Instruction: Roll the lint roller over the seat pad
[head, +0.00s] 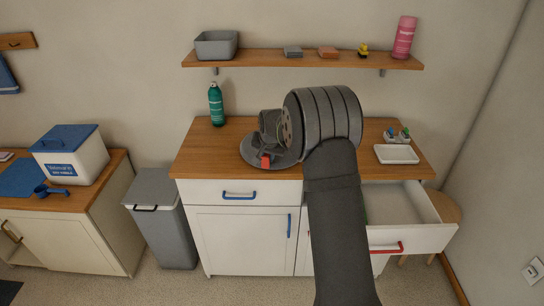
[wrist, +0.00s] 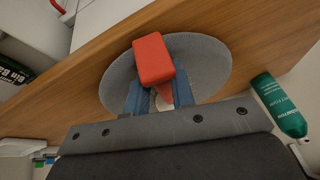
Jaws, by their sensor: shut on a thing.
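The seat pad (head: 286,159) is a flat round grey disc on the wooden worktop, left of my arm; it also fills the middle of the wrist view (wrist: 212,65). The lint roller shows as a red block-like end (head: 266,161), which is large in the wrist view (wrist: 153,60) and lies over the pad. My gripper (wrist: 158,98) is shut on the lint roller, with blue fingers either side of its narrower part. In the head view my wrist hides the fingers and the pad's far side. I cannot tell whether the roller touches the pad.
A green bottle (head: 216,105) stands left of the pad, close to my gripper in the wrist view. A white dish (head: 396,154) and a small holder (head: 397,136) stand at right. The drawer (head: 415,237) below is open. A shelf (head: 300,60) hangs above.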

